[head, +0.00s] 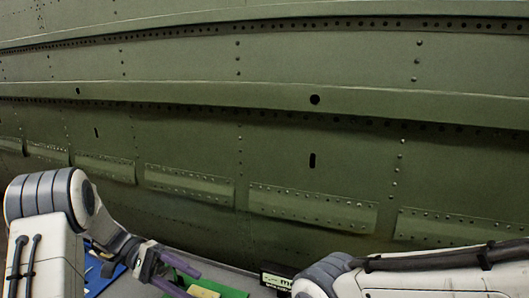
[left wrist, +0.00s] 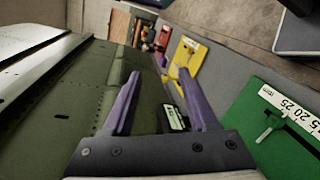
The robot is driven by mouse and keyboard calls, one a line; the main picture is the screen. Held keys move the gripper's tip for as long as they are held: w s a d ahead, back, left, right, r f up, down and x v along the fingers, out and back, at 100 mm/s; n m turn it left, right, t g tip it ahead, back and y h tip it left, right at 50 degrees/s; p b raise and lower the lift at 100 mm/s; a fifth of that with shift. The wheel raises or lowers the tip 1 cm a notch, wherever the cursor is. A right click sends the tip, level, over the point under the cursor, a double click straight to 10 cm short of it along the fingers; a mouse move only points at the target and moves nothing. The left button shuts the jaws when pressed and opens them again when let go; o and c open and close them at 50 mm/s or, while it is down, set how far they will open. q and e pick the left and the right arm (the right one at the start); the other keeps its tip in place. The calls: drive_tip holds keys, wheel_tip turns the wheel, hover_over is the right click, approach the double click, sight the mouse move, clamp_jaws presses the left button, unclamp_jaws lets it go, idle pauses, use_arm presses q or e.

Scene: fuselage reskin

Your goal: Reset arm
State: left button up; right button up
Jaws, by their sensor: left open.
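My left gripper (head: 176,272) comes in at the lower left of the head view, low in front of the fuselage. In the left wrist view its two purple fingers (left wrist: 160,100) are spread apart with nothing between them. The green fuselage skin (head: 200,140) fills most of the head view, with riveted seams and a row of raised riveted patches (head: 312,207). It also shows at the left of the left wrist view (left wrist: 60,110). My right arm shows at the lower right of the head view, but its gripper is out of the picture.
A green tray (left wrist: 285,145) with number markings lies to the right in the left wrist view. A yellow tray (left wrist: 187,58) and a red item (left wrist: 163,36) lie farther off. A small labelled box (left wrist: 174,118) shows beyond the fingers. Grey surface (left wrist: 215,90) between them is clear.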

use_arm(q)
drive_tip(key=s+d+m+t+y, duration=0.3)
drive_tip(key=s+d+y, duration=0.3)
drive_tip(key=s, duration=0.3)
drive_tip(key=s+d+m+t+y, duration=0.3)
drive_tip(key=s+d+y, duration=0.3)
drive_tip(key=s, duration=0.4)
drive_tip(key=shift+s+d+f+m+y, duration=0.15)
drive_tip(key=shift+s+f+m+y, duration=0.2)
drive_tip(key=shift+m+y, duration=0.5)
use_arm(e)
drive_tip(key=shift+d+f, duration=0.1)
